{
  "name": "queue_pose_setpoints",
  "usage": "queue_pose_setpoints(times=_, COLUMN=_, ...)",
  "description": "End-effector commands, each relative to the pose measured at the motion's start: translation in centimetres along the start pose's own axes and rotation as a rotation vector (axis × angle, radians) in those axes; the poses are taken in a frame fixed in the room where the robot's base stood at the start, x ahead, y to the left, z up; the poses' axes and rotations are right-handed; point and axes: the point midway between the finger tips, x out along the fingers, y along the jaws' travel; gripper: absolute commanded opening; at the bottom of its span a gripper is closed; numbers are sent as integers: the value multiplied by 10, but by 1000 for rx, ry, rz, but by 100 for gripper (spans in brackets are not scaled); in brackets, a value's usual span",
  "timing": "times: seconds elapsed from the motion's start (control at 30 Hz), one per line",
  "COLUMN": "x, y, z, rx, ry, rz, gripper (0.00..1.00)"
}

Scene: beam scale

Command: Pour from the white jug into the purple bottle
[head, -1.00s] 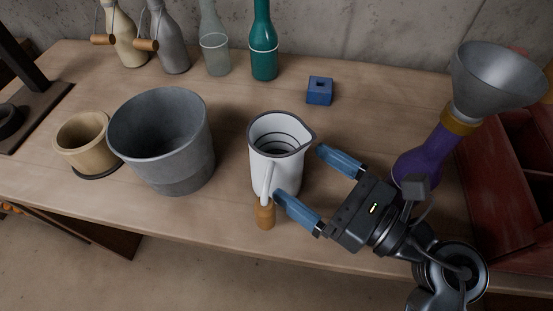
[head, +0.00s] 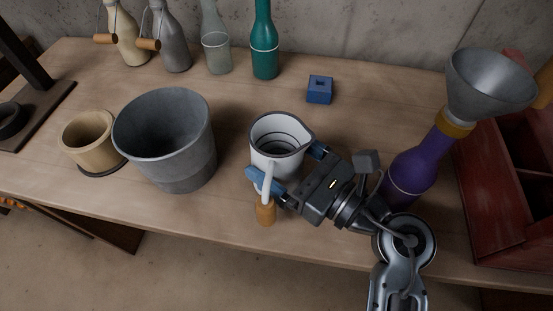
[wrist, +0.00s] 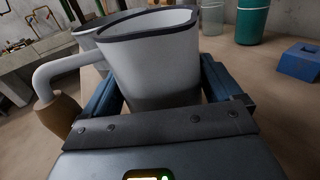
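The white jug (head: 277,160) stands upright on the bench, with a dark rim, its spout to the right and a wooden-gripped handle (head: 265,205) towards the front. My gripper (head: 283,162) is open, its blue fingers on either side of the jug's body. In the wrist view the jug (wrist: 155,70) sits between the fingers, and the handle is outside the left finger. I cannot tell whether the fingers touch it. The bottle's lower part is partly behind my arm.
A grey bucket (head: 165,140) and a tan pot (head: 88,138) stand left of the jug. Several bottles line the back, including a teal one (head: 264,55). A blue block (head: 319,90) lies behind the jug. A red crate (head: 500,205) is at the right.

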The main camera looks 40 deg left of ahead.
Motion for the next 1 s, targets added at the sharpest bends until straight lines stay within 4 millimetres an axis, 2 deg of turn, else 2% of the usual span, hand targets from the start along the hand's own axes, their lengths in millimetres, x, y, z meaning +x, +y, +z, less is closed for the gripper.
queue_pose_setpoints(times=0.03, x=0, y=0, z=0, rx=0, ry=0, rz=0, gripper=70)
queue_pose_setpoints(times=0.37, x=0, y=0, z=0, rx=0, ry=0, rz=0, gripper=39)
queue_pose_setpoints(times=0.77, x=0, y=0, z=8, rx=-2, ry=-2, rz=0, gripper=39)
queue_pose_setpoints(times=0.87, x=0, y=0, z=18, rx=-4, ry=-3, rz=1, gripper=39)
queue_pose_setpoints(times=1.0, x=0, y=0, z=41, rx=-6, ry=-4, rz=1, gripper=39)
